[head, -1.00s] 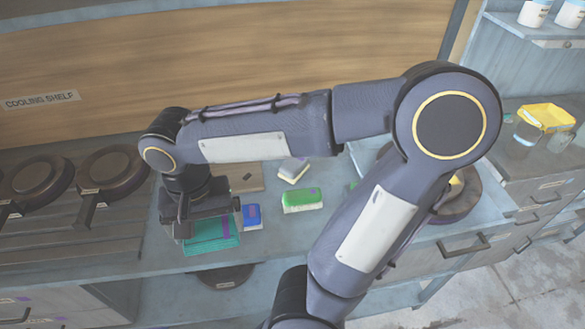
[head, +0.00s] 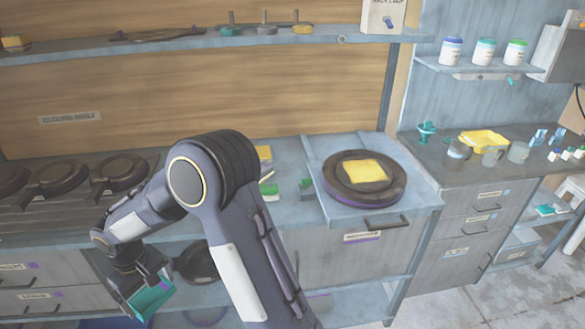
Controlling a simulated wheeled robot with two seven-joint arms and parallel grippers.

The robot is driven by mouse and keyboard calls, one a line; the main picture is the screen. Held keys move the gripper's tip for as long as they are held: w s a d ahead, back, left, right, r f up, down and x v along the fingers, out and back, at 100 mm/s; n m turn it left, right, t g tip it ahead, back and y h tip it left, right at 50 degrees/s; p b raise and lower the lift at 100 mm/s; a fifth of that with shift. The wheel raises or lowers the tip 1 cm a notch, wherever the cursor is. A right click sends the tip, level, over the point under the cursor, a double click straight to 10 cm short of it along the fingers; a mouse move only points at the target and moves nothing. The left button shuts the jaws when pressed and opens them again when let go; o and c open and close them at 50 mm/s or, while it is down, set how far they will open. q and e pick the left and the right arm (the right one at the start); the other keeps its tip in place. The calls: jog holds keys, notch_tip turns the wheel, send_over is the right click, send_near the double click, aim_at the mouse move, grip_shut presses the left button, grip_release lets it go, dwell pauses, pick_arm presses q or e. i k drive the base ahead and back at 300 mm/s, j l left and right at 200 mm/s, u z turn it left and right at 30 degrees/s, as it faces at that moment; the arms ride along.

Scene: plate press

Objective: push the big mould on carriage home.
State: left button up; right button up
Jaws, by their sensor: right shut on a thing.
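A big round dark mould (head: 333,186) with a yellow square pad (head: 365,171) on top sits on a pale blue carriage plate (head: 424,197) right of centre. A dark handle (head: 386,222) shows at the front edge. My right gripper (head: 140,283) is at the lower left, in front of the bench and well away from the mould. It is shut on a teal block-like thing (head: 152,301), held tilted below the bench top. My left gripper is not in view.
Several dark round moulds (head: 60,175) stand on the rack at left. Small green and yellow things (head: 270,188) lie partly behind my arm. A round dark pan (head: 197,262) is on the lower shelf. Cups and a yellow tray (head: 484,141) stand on the right counter.

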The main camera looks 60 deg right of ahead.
aim_at(364, 171)
jog(key=k+l+z, duration=0.3)
jog(key=k+l, duration=0.15)
jog(key=k+l+z, duration=0.3)
jog(key=k+l, duration=0.25)
